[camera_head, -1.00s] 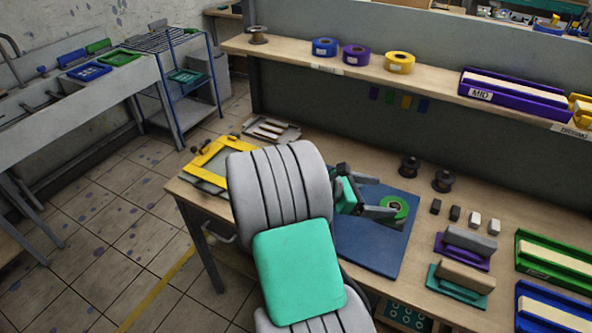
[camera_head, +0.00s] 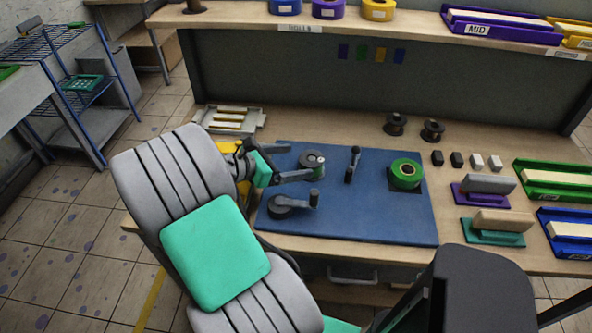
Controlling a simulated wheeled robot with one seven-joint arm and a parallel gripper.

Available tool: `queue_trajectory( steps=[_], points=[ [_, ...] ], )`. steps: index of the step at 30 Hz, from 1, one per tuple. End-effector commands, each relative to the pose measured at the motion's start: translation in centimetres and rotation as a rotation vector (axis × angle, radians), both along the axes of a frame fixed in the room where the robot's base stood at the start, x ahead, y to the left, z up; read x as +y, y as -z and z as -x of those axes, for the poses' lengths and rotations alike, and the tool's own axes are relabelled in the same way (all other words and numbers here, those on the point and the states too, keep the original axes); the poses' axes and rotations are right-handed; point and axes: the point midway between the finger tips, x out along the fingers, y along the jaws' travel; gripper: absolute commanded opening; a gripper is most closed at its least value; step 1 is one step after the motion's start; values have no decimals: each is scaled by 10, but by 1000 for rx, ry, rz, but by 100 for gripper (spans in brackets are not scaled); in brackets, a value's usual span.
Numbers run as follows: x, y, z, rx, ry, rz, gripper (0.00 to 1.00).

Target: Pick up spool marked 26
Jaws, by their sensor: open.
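Two dark spools stand upright on the workbench behind the blue mat, a left spool (camera_head: 396,124) and a right spool (camera_head: 432,131). A third brown spool (camera_head: 195,5) is on the shelf at the top left, partly cut off. I cannot read a number on any of them, so I cannot tell which is marked 26. My gripper (camera_head: 302,162) is open above the left part of the mat, its fingers pointing right. It is left of the two bench spools and apart from them. Nothing is seen held in it.
The blue mat (camera_head: 345,222) carries dark handled tools and a green roll (camera_head: 405,174). Small blocks, stamps and a green tray (camera_head: 562,193) lie to the right. The shelf (camera_head: 420,20) overhangs the back. A black chair (camera_head: 480,290) stands in front at right.

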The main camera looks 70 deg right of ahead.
Motion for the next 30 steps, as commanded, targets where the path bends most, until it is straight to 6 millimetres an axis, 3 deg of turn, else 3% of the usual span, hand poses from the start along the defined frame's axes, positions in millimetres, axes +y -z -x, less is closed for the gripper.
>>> queue_trajectory(
  steps=[1, 5, 18, 26, 30],
  points=[
    [0, 9, 0, 0, -1, 0, 89],
    [-4, 14, 3, 0, 1, 0, 89],
    [-50, 44, 43, 0, 2, 0, 89],
    [-53, 46, 46, -1, 0, 1, 89],
    [-53, 46, 46, 0, 0, 0, 77]
  ],
)
